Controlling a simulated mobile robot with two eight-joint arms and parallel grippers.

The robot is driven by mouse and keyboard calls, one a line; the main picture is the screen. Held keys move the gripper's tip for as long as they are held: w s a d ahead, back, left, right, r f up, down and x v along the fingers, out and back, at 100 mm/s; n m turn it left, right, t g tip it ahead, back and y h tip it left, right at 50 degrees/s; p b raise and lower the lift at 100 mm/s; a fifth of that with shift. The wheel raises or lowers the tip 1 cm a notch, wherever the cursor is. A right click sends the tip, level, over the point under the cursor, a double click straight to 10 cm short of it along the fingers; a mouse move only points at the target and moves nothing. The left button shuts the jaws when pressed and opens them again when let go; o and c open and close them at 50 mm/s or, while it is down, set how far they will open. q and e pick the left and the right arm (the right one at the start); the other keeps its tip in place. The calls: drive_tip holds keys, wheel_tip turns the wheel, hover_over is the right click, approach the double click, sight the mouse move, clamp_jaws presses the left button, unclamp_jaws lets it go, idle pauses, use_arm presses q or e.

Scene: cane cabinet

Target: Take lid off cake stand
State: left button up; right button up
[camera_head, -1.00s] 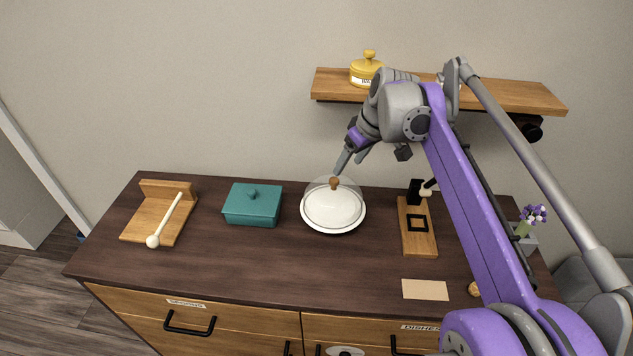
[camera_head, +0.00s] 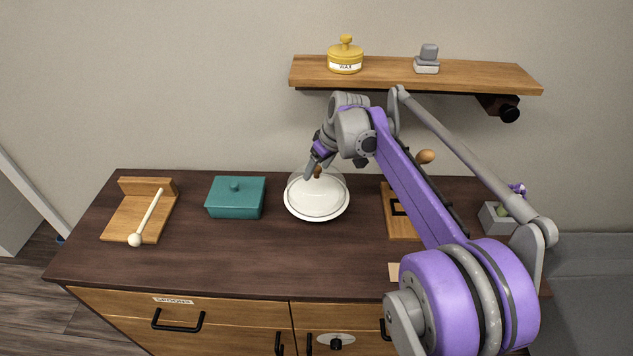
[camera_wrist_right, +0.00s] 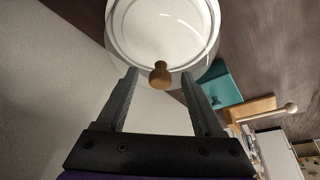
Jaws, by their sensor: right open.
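The white cake stand (camera_head: 316,203) stands on the dark cabinet top near the back. Its clear dome lid (camera_head: 335,182) sits over it, with a small wooden knob (camera_head: 317,172) on top. My right gripper (camera_head: 313,168) is at the knob, reaching in from above. In the right wrist view my right gripper (camera_wrist_right: 159,76) is open, with the wooden knob (camera_wrist_right: 160,75) appearing between its fingertips and a gap on each side. The white stand (camera_wrist_right: 165,25) shows beyond through the lid. My left gripper is not in view.
A teal lidded box (camera_head: 236,199) and a wooden rest with a spoon (camera_head: 149,215) stand left of the stand. A wooden board (camera_head: 398,222) is to its right, partly behind my arm. A wall shelf (camera_head: 390,73) with a yellow wax jar (camera_head: 345,58) hangs above. The front middle is clear.

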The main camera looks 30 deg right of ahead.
clamp_jaws()
idle(0.3)
idle(1.1)
